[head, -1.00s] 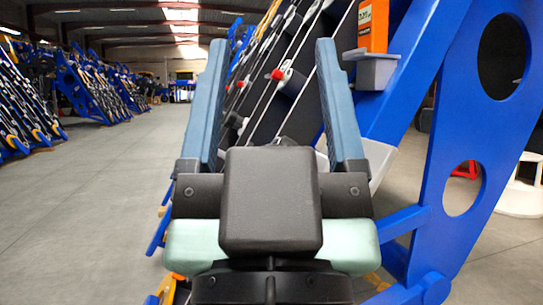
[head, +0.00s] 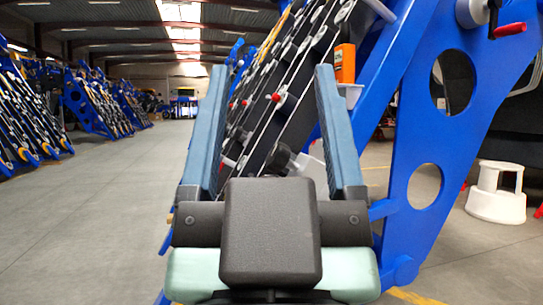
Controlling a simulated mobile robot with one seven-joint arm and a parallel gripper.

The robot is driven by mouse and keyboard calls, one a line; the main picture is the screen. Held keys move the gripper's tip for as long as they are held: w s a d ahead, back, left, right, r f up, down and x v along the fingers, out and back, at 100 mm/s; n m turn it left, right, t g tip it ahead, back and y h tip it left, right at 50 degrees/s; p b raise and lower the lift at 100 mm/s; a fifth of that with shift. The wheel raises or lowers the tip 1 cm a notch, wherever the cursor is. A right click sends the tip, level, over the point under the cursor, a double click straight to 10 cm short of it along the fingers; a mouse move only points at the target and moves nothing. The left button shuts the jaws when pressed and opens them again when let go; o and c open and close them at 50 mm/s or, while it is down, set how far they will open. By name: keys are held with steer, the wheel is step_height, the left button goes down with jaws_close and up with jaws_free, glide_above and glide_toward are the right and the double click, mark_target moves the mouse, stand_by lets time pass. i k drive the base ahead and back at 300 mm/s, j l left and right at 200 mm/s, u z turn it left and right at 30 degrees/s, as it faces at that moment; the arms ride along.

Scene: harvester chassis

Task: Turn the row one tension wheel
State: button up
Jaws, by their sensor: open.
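A small wheel with a red knob (head: 279,97) shows on the near row, between the fingers. Another wheel with a red crank handle (head: 509,30) is at the top right of the chassis. I cannot tell which of these is the row one tension wheel. The gripper appears apart from both.
A white step stool (head: 497,193) stands on the floor at the right. An orange box (head: 345,62) sits on the chassis near the right finger. More blue chassis (head: 88,105) stand at the left. The grey floor (head: 95,220) at the left is clear.

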mark_target(278, 158)
steer(key=i+j+z, duration=0.25)
steer(key=j+z, duration=0.25)
steer(key=j, duration=0.2)
steer(key=i+j+z, duration=0.25)
steer(key=j, duration=0.15)
steer(key=j+z, duration=0.25)
steer(key=j, duration=0.1)
